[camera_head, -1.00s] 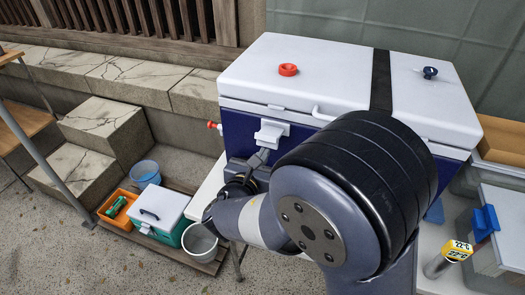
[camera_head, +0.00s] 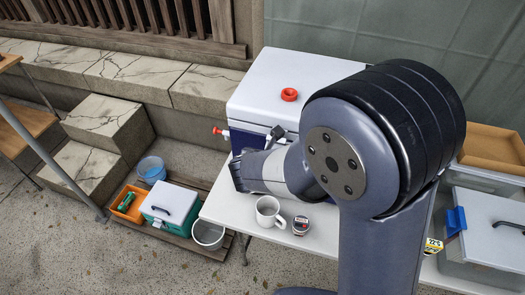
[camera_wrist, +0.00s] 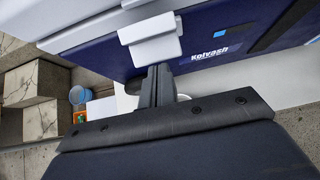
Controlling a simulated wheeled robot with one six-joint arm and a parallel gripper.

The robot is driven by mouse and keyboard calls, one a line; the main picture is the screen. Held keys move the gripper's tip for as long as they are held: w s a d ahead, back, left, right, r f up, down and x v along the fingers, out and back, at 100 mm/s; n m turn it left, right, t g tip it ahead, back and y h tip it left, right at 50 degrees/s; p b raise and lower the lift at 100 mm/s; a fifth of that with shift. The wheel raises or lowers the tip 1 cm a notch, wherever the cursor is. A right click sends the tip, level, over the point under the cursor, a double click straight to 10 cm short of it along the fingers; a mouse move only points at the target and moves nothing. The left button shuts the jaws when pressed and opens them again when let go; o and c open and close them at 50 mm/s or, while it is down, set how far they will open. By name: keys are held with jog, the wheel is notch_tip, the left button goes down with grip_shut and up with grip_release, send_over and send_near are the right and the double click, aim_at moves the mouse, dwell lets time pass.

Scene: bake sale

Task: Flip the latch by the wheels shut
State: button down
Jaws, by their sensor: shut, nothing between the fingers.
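The big cooler (camera_head: 300,68) is blue with a white lid and stands on the white table. In the wrist view, a white latch (camera_wrist: 150,36) sits on its blue front, with its lower flap over the body. Whether the latch is fully shut I cannot tell. My gripper (camera_wrist: 160,74) is shut and empty, with its fingers just below the flap; contact is unclear. A dark rounded part, perhaps a wheel, shows left of the fingers. In the head view my arm hides the latch and most of the cooler's front and right side.
A white mug (camera_head: 267,216) and a small round jar (camera_head: 301,226) stand on the table (camera_head: 235,208) in front of my forearm. A red-handled tap (camera_head: 217,131) sticks out at the cooler's left. A grey crate (camera_head: 488,243) with a blue clasp is at right.

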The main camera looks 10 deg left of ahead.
jog(key=shift+w+r, duration=0.4)
jog(key=shift+r, duration=0.2)
jog(key=shift+r+p, duration=0.1)
jog(key=shift+p, duration=0.2)
jog(key=shift+r+p, duration=0.55)
jog(key=shift+r, duration=0.15)
jog(key=shift+s, duration=0.1)
